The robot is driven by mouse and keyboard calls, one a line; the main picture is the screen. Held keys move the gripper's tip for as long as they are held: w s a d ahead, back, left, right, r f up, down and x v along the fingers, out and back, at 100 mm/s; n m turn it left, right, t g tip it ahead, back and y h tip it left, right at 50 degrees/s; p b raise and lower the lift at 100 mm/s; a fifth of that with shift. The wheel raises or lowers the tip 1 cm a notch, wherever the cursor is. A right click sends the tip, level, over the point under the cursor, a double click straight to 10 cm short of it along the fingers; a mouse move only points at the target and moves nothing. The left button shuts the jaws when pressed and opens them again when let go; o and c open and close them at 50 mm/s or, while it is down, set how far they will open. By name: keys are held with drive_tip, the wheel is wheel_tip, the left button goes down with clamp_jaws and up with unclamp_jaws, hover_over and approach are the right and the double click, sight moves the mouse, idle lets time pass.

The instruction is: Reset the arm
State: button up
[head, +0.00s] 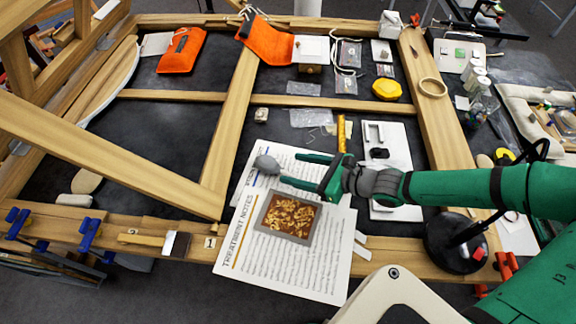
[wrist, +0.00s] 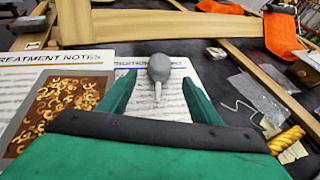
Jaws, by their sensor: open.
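My green arm reaches in from the right, and my gripper (head: 290,169) is low over the printed sheets near the middle of the table. Its two green fingers are spread apart, with nothing held between them. A grey, rounded bulb-like thing (head: 266,163) with a pale narrow tip lies just beyond the fingertips. In the wrist view the bulb (wrist: 159,68) shows centred between the fingers, its tip pointing towards my gripper. I cannot tell how far it is above the paper, if at all.
Treatment notes (head: 250,270) with a brown-and-gold picture lie below my gripper. A gold twisted piece (head: 341,134) and a white board (head: 400,150) are close by. Wooden frame bars (head: 233,120) cross the dark table. A black round base (head: 455,240) stands under my arm.

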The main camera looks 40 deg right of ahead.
drive_tip(key=shift+s+d+r, duration=0.1)
drive_tip(key=shift+s+r, duration=0.1)
drive_tip(key=shift+s, duration=0.15)
drive_tip(key=shift+w, duration=0.1)
idle(0.3)
